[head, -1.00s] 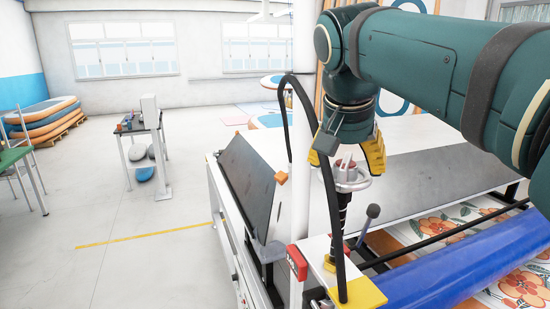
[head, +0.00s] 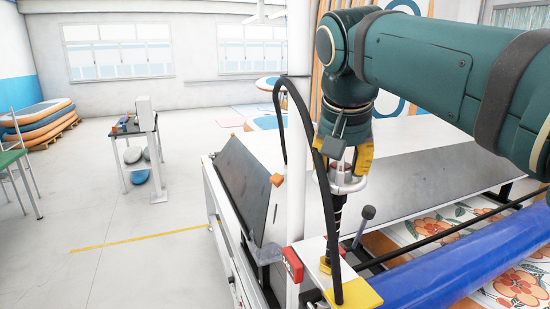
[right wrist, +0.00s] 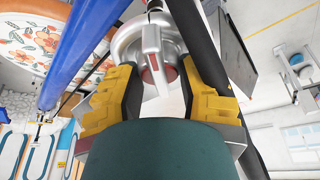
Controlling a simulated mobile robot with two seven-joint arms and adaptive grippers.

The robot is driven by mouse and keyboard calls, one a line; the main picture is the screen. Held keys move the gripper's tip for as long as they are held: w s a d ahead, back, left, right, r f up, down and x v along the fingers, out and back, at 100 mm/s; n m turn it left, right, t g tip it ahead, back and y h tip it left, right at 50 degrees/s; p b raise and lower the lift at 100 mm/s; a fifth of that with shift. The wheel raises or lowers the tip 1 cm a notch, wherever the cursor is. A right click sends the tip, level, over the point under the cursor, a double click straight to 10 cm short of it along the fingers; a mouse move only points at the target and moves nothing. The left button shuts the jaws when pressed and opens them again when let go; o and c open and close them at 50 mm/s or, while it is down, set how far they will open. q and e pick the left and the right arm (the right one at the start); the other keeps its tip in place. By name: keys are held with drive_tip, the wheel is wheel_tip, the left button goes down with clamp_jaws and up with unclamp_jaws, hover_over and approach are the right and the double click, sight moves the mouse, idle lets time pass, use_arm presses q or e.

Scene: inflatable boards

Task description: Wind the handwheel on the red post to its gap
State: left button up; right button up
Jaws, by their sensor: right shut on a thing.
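The handwheel (head: 350,184) is a pale metal ring around the upper part of a dark threaded spindle (head: 338,215). The spindle stands upright over a white and yellow bracket at the machine's front corner. My right gripper (head: 345,168) points down over the wheel and is shut on it. In the right wrist view, its yellow-padded fingers (right wrist: 160,88) lie at either side of the silver handwheel (right wrist: 128,42). A spoke with a red mark (right wrist: 153,62) crosses a dark red centre. The gap is not clear in either view. My left gripper is not in view.
A black hose (head: 326,200) arches close to the left of my right gripper. A dark ball-topped lever (head: 367,214) and a blue roller (head: 440,268) are at the right. The floor at the left is mostly clear.

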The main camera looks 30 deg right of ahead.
drive_tip(key=n+y, duration=0.1)
drive_tip(key=n, duration=0.2)
drive_tip(key=shift+a+f+t, duration=0.1)
drive_tip(key=shift+t, duration=0.2)
drive_tip(key=shift+n+y+p, duration=0.35)
drive_tip(key=shift+n+y, duration=0.35)
drive_tip(key=shift+n, duration=1.2)
drive_tip(key=o, duration=1.2)
drive_tip(key=shift+w, duration=0.1)
drive_tip(key=v, duration=1.2)
drive_tip(key=shift+s, duration=0.3)
drive_tip(key=shift+f, duration=0.1)
